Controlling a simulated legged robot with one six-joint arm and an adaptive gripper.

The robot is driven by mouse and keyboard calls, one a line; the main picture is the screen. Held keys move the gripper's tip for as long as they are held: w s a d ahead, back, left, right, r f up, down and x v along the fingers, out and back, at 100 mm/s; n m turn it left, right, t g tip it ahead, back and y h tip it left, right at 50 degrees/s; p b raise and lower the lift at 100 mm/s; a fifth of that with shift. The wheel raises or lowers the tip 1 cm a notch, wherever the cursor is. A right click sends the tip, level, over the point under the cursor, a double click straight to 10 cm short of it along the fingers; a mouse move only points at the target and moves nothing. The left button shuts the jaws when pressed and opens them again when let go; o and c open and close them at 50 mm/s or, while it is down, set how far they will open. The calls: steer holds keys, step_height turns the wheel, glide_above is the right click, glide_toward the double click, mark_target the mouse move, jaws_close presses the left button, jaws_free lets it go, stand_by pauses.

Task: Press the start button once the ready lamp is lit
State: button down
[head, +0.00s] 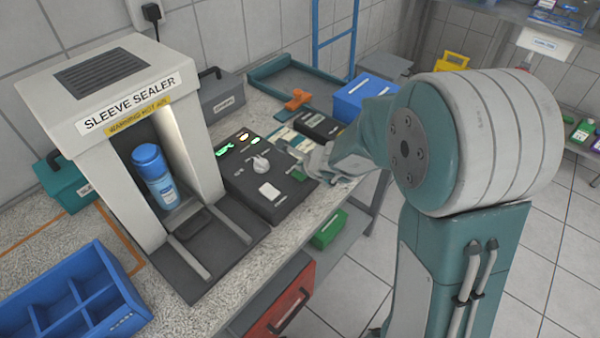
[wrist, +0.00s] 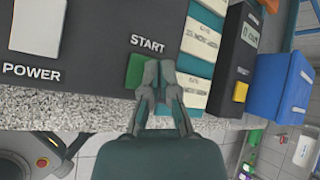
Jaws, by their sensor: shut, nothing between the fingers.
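The dark control box (head: 248,190) sits on the bench beside the sleeve sealer. The green START button (wrist: 135,70) is at its right front; it also shows in the head view (head: 298,175). Near the box's far edge are a glowing green mark (head: 224,148) and two small bright lamps (head: 243,137); their labels are too small to read, so I cannot tell which is the ready lamp. My gripper (wrist: 158,70) is shut and empty. Its tips overlap the button's right side in the wrist view; I cannot tell whether they touch.
A white POWER switch (wrist: 38,27) and a pale knob (head: 261,163) are on the same box. The sleeve sealer (head: 100,80) holds a blue bottle (head: 153,175). Labelled strips (wrist: 200,45), a dark case (wrist: 235,60) and a blue bin (head: 362,97) stand to the right.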

steer(key=shift+f, duration=0.1)
steer(key=shift+f, duration=0.25)
steer(key=shift+s+f, duration=0.1)
steer(key=shift+f, duration=0.3)
stand_by(0.6)
steer(key=shift+r, duration=0.85)
steer(key=shift+r, duration=2.5)
